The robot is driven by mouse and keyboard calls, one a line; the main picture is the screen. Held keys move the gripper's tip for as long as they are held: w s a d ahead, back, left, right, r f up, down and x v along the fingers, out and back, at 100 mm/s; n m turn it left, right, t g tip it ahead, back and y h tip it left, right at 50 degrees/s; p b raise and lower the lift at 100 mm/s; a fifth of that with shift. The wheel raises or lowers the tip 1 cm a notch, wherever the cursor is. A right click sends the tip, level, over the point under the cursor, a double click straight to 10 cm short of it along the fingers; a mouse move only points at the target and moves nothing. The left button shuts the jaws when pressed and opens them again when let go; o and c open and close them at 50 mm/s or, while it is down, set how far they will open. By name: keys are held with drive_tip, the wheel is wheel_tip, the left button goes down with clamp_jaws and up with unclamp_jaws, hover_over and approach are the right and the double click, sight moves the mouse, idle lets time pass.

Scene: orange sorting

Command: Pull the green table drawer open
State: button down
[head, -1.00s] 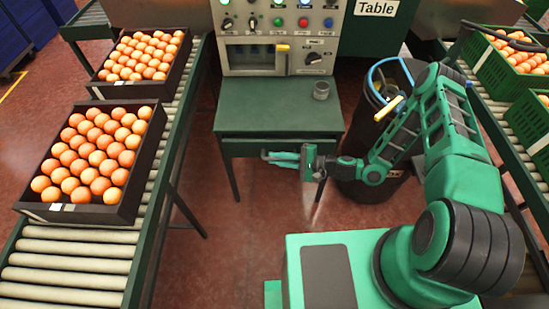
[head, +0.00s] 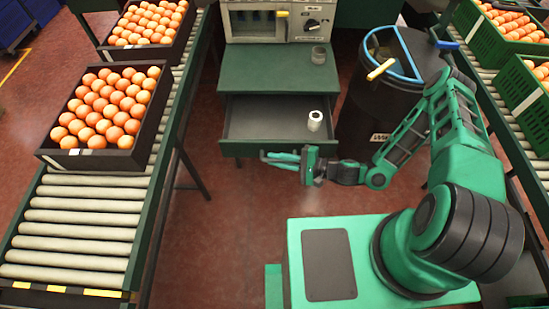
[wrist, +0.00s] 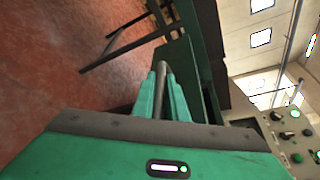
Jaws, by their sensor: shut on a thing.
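The green table (head: 277,72) stands in the middle of the head view. Its drawer (head: 262,122) is pulled out towards me, with its dark inside showing. A small white cylinder (head: 314,121) stands in the drawer at its right side. My gripper (head: 266,156) is at the drawer's front face, low and near its middle. In the wrist view my gripper's green fingers (wrist: 161,88) are shut on a grey bar-like handle (wrist: 162,78). The drawer's green front shows beside it in that view. My fingers hide part of the handle.
A grey cup (head: 318,55) stands on the tabletop below the control panel (head: 270,20). A black bin (head: 380,110) with a blue rim stands right of the table. A roller conveyor with crates of oranges (head: 108,108) runs on the left. Bare red floor lies before the drawer.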

drive_tip(key=shift+d, duration=0.15)
drive_tip(key=c, duration=1.8)
unclamp_jaws()
drive_tip(key=shift+s, duration=0.15)
drive_tip(key=shift+o, duration=0.2)
drive_tip(key=v, duration=1)
drive_tip(key=shift+d, duration=0.3)
drive_tip(key=shift+r, duration=0.15)
